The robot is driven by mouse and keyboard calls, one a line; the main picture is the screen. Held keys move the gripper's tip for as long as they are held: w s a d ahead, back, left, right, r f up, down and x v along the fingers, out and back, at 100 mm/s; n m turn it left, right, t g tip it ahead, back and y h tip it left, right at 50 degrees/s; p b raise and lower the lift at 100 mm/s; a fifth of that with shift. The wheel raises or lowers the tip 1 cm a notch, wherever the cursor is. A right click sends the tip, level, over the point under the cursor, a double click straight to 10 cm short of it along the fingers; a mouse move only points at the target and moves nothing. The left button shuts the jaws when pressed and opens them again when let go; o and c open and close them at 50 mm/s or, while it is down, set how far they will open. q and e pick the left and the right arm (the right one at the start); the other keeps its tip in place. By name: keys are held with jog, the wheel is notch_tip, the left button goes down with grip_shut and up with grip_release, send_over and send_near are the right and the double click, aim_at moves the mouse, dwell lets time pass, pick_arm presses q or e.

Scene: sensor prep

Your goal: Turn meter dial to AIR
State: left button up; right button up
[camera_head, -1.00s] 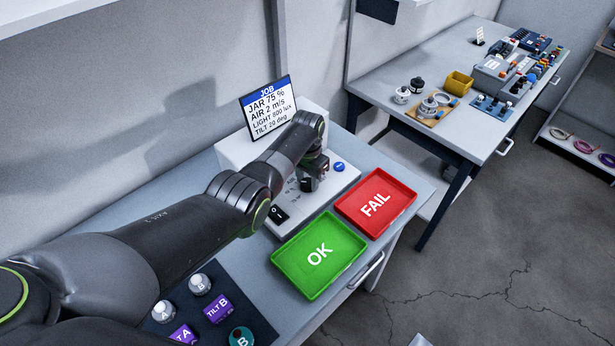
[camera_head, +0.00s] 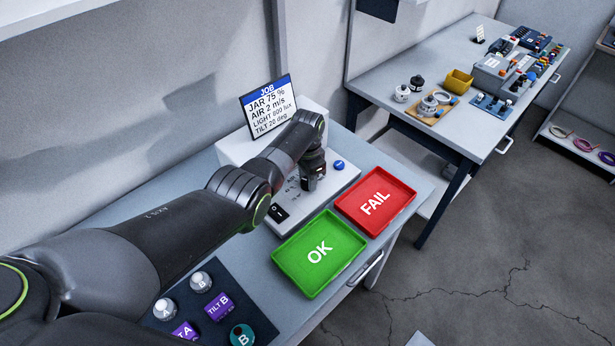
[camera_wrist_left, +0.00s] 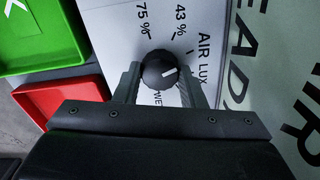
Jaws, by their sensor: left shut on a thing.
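The meter (camera_head: 345,181) is a pale box with a sloped front panel on the near bench, under a job card (camera_head: 268,106). My left gripper (camera_head: 313,184) is down at the panel and hides the dial in the head view. In the left wrist view the black round dial (camera_wrist_left: 158,70) sits between the two fingers of my left gripper (camera_wrist_left: 160,82), which is shut on it. Its white pointer line faces right in that view, roughly toward the LUX print. The AIR print (camera_wrist_left: 204,46) lies up and right of the dial. My right gripper is not in view.
A green OK tray (camera_head: 290,281) and a red FAIL tray (camera_head: 352,215) lie in front of the meter. A blue button (camera_head: 339,165) and a black switch (camera_head: 278,213) are on the panel. A dark mat (camera_head: 262,326) with jars and tilt blocks lies nearer me.

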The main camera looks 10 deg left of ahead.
pick_arm(q)
jog(key=shift+w+r, duration=0.1)
jog(key=o, duration=1)
jog(key=shift+r, duration=0.3)
notch_tip(320, 180, up, 5)
jog(key=shift+f+p, duration=0.1)
jog(key=shift+p, duration=0.35)
notch_tip(320, 180, up, 12)
jog(key=shift+b, duration=1.05)
